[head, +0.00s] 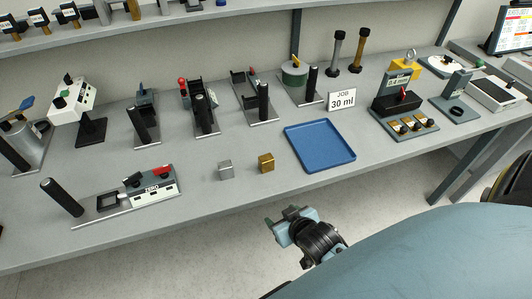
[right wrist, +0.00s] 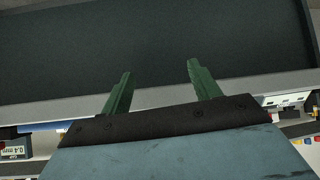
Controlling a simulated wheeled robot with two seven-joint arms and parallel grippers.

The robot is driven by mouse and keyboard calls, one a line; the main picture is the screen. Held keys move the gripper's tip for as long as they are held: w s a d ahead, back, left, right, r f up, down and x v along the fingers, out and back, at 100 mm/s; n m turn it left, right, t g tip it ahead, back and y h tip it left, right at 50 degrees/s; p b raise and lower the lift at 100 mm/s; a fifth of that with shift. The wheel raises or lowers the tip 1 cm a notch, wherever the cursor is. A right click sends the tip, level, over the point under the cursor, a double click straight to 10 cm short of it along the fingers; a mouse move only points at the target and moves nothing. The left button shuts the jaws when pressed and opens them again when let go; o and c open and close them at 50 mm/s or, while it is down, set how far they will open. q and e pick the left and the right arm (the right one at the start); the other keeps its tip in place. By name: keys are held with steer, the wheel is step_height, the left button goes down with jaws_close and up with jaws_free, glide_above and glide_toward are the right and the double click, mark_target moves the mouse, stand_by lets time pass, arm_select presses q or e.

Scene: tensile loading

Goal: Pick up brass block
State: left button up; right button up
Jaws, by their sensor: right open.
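The brass block (head: 266,162) sits on the grey bench near its front edge, upright and with nothing touching it. A silver block (head: 225,169) of similar size stands just to its left. My right gripper (head: 281,222) is in front of the bench edge, apart from the brass block and nearer to me. In the right wrist view its two green fingers (right wrist: 157,85) stand apart with nothing between them. The brass block does not show in that view. My left gripper is not in view.
A blue tray (head: 319,146) lies right of the brass block. A device marked ZERO (head: 153,186) stands to the left. A "JOB 30 ml" sign (head: 342,100) and several fixtures stand behind. The bench front around the blocks is clear.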

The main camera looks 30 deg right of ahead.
mark_target(264, 157)
steer(key=w+d+r+m+t+p, duration=0.15)
steer(key=w+r+t, duration=0.25)
steer(key=r, duration=0.7)
steer(key=shift+h, duration=0.4)
steer(key=x, duration=0.3)
steer(key=b+x, duration=0.1)
steer(key=x, duration=0.3)
steer(key=shift+d+r, duration=0.1)
steer(key=shift+d, duration=0.1)
steer(key=shift+d+x, duration=0.1)
steer(key=shift+x, duration=1.45)
steer(key=shift+d+x, duration=0.15)
steer(key=shift+x, duration=1.45)
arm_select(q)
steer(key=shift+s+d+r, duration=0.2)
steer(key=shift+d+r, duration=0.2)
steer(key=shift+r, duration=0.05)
